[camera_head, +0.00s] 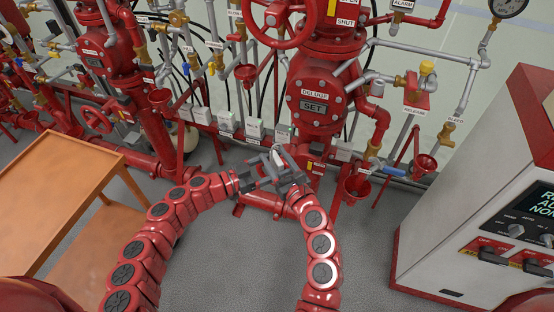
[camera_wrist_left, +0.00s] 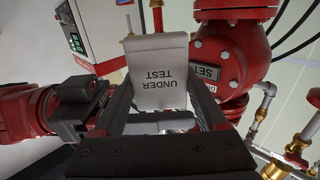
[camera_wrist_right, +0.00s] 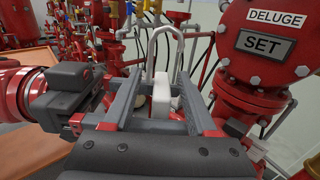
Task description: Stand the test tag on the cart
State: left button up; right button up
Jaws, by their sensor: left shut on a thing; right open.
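The test tag (camera_wrist_left: 158,78) is a pale plate lettered UNDER TEST, upside down in the left wrist view. My left gripper (camera_head: 268,172) is shut on it. In the right wrist view the tag's white body (camera_wrist_right: 161,95) carries a grey wire loop on top and shows between the spread fingers of my right gripper (camera_wrist_right: 155,90). My right gripper (camera_head: 280,160) is open around it; contact cannot be told. Both grippers are close together in front of the deluge valve. The orange cart (camera_head: 62,170) stands at the left of the head view, its visible top bare.
The red deluge valve (camera_head: 318,90) and its pipes rise just behind the grippers. A red drain funnel (camera_head: 357,186) stands to their right. A white control cabinet (camera_head: 470,180) stands at right. Grey floor (camera_head: 220,250) is clear between cart and cabinet.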

grip_shut()
pick_arm(q)
jog(key=o, duration=1.3)
jog(key=shift+a, duration=0.1)
